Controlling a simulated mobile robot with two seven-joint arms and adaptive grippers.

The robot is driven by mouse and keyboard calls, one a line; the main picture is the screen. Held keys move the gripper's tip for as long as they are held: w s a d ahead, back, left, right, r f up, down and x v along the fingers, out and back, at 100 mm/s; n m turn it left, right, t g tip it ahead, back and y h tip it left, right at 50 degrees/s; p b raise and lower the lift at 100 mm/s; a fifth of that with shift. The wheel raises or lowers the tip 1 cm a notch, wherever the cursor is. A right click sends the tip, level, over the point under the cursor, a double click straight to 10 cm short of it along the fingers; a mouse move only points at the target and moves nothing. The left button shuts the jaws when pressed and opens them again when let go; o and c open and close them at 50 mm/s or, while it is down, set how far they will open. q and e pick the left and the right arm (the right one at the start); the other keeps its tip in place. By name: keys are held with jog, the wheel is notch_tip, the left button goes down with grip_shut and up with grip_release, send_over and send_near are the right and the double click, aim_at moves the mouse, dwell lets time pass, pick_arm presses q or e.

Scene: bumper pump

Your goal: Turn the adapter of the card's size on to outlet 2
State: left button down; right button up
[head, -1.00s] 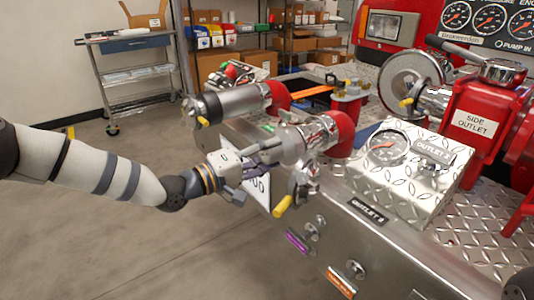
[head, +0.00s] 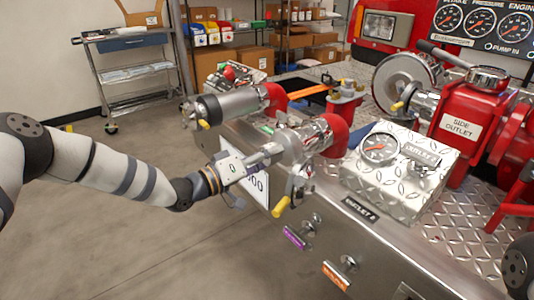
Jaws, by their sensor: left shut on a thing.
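Outlet 2 is the nearer silver pipe end (head: 310,142), joined to a red elbow (head: 337,132) on the bumper; its label plate (head: 360,210) reads OUTLET 2. My left gripper (head: 268,152) is at the open end of this outlet, reaching in from the left. It is shut on the silver adapter (head: 286,147) at the outlet's mouth. The fingers and wrist hide part of the adapter, so I cannot tell how far it is seated. My right gripper is out of view. No size card can be read.
A second silver fitting (head: 228,106) with a yellow handle points left just behind. A yellow-tipped lever (head: 281,206) hangs below the outlet. A diamond-plate box with a gauge (head: 380,149) stands to the right. The floor at left is free.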

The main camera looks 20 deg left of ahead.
pick_arm(q)
jog(key=shift+r, duration=0.15)
jog(key=m+p, duration=0.1)
jog(key=m, duration=0.1)
jog(key=m+p, duration=0.1)
jog(key=m, duration=0.1)
jog(key=shift+r, duration=0.35)
jog(key=shift+f+m, duration=0.1)
jog(key=shift+m, duration=0.4)
jog(key=shift+f, duration=0.25)
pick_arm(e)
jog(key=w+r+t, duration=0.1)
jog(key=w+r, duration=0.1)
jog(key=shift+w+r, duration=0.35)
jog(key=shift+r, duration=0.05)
